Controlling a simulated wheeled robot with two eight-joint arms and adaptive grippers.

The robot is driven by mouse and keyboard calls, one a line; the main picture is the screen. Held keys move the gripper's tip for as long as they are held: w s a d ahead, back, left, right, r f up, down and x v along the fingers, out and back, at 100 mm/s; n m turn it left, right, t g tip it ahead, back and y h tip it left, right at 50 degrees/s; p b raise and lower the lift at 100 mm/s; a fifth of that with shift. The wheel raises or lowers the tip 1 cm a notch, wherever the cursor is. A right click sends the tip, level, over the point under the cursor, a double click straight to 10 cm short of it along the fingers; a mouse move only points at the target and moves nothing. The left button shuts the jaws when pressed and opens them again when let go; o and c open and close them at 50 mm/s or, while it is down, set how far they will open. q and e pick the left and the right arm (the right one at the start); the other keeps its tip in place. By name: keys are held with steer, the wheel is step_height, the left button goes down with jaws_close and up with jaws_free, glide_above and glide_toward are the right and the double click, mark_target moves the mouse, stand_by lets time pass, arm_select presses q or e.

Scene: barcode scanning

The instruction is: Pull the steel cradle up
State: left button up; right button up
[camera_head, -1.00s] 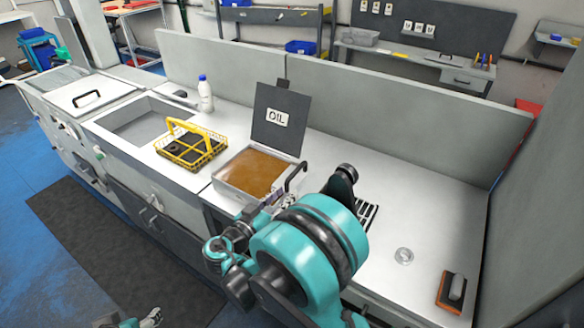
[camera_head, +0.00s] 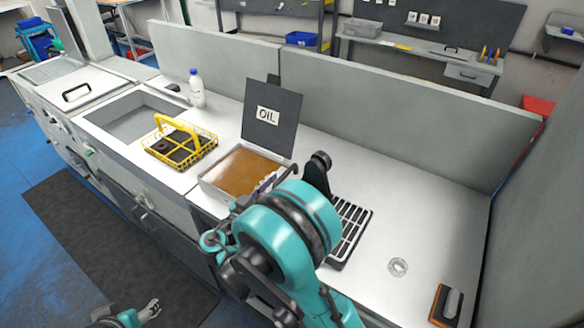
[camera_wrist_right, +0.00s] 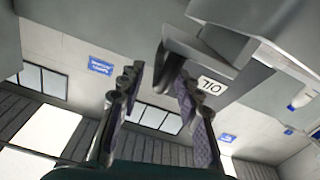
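The steel tank of brown oil (camera_head: 205,190) stands on the counter with its dark lid marked OIL (camera_head: 272,118) raised. I cannot make out a separate steel cradle; the tank's right end is hidden behind my right arm. My right gripper (camera_head: 268,183) is at the tank's right front side, partly hidden by its own wrist. In the right wrist view its two padded fingers (camera_wrist_right: 157,85) stand apart, with a dark bar or edge close to the right finger. Contact cannot be told. My left gripper (camera_head: 150,311) is low at the bottom left, away from the counter.
A yellow wire basket (camera_head: 208,149) with dark parts stands left of the tank, beside an open sink (camera_head: 100,120). A white bottle (camera_head: 197,90) stands behind. A slotted rack (camera_head: 350,228) lies right of my arm, with an orange-edged block (camera_head: 447,305) at the far right.

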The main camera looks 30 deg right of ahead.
mark_target(294, 166)
steer(key=b+x, duration=0.1)
steer(key=x, duration=0.5)
steer(key=shift+w+d, duration=0.2)
steer(key=shift+d, duration=0.1)
jaws_close()
